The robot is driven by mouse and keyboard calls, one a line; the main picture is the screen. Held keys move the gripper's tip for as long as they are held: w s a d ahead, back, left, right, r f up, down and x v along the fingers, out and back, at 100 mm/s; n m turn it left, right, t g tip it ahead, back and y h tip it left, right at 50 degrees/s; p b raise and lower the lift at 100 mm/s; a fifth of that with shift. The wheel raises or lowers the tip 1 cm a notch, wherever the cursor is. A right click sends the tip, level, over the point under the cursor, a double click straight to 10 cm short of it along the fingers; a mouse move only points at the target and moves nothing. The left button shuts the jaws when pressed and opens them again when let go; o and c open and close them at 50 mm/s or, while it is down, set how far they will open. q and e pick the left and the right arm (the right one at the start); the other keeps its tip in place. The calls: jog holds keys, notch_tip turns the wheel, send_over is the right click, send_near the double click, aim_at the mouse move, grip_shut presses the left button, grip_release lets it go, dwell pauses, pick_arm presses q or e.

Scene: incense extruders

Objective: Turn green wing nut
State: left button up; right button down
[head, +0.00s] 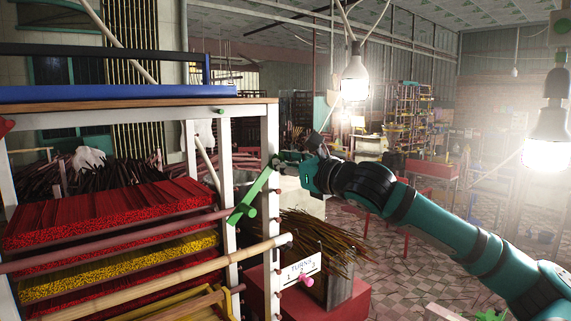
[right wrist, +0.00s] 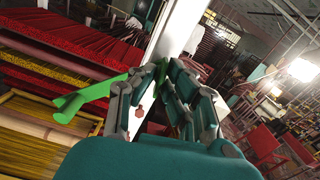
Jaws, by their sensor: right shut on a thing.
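The green wing nut (head: 251,200) is at the white post of the rack, tilted, with its upper end at my right gripper. In the right wrist view the green wing nut (right wrist: 84,99) runs from the left into the fingers. My right gripper (head: 279,163) is shut on that upper end; the fingers (right wrist: 162,74) close around a green part in the wrist view. The exact contact is partly hidden by the fingers. My left gripper does not show.
The white rack post (head: 230,150) stands close beside the gripper. Red and yellow incense bundles (head: 120,210) fill the rack. A "TURNS" sign (head: 300,270) with a pink pointer is below, near a crate of brown sticks (head: 320,240). The tiled floor to the right has free room.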

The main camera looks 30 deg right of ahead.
dwell(0.3)
jog(key=m+p, duration=0.7)
jog(key=m, duration=1.1)
jog(key=shift+m, duration=0.4)
dwell(0.4)
jog(key=c, duration=1.4)
grip_release()
